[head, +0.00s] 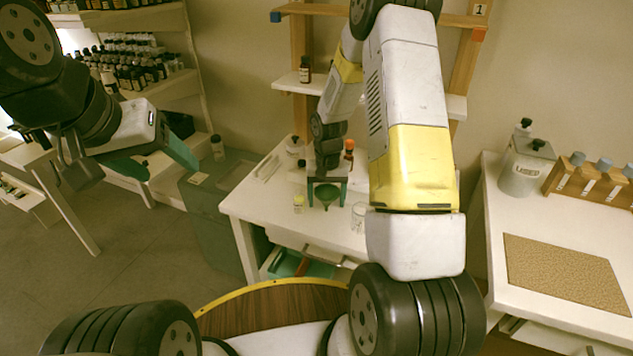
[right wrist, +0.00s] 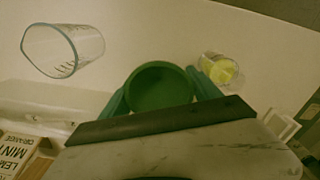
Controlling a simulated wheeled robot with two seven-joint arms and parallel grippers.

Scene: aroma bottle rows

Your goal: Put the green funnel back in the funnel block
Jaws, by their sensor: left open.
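The green funnel (head: 327,194) is between the fingers of my right gripper (head: 327,190), over the white table in the middle. In the right wrist view the round mouth of the funnel (right wrist: 160,86) faces the camera, with a green finger against each side. The right gripper (right wrist: 160,95) is shut on it. Whether the funnel's tip touches the table is hidden. My left gripper (head: 157,162) is open and empty at the left, away from the table. I cannot make out a funnel block for certain in either view.
A clear beaker (right wrist: 62,50) and a small glass with yellow contents (right wrist: 218,69) stand beside the funnel. The right table holds a metal canister (head: 526,168), a wooden rack (head: 567,179) and a cork mat (head: 565,273).

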